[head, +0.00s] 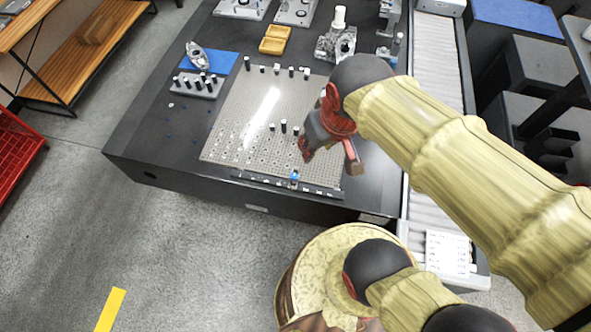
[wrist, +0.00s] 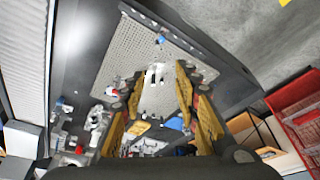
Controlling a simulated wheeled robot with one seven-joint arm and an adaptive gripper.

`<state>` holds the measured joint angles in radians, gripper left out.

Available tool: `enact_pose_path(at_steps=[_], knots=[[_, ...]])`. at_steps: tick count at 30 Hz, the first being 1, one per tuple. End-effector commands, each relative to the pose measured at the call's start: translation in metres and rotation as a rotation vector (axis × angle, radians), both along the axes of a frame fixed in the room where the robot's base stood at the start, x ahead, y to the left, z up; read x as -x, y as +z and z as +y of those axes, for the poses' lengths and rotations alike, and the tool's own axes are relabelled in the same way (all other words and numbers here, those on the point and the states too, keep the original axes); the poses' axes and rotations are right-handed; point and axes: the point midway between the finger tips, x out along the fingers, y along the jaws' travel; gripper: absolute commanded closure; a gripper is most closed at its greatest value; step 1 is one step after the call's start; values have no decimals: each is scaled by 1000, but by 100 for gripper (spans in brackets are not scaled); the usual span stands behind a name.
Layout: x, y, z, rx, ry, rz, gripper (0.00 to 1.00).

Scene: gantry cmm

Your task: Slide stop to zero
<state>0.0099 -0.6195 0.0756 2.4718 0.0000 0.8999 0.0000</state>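The stop, a small blue piece (head: 294,175), sits on a dark rail (head: 262,183) along the front edge of the pegboard plate, right of the rail's middle in the head view. It also shows near the top of the wrist view (wrist: 160,38). Small pale marks run along the rail; I cannot read them or tell which is zero. My gripper (head: 330,160) hangs above the plate's front right part, a little behind and right of the stop, apart from it. In the wrist view its yellow fingers (wrist: 160,72) are spread with nothing held between them.
The perforated plate (head: 235,135) carries several black and white pins. Left of it are a pin block (head: 198,86) and a blue mat (head: 222,62). A yellow tray (head: 274,40) and metal fixtures (head: 337,40) stand behind. A roller conveyor (head: 437,60) runs along the right side.

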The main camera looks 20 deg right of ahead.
Motion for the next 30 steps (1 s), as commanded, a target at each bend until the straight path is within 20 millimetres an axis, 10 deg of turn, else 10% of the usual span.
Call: enact_pose_path(at_steps=[25, 30], knots=[[-95, -293, -12, -48, -484, 460, 68], [-141, -310, -14, -94, -673, 351, 68]])
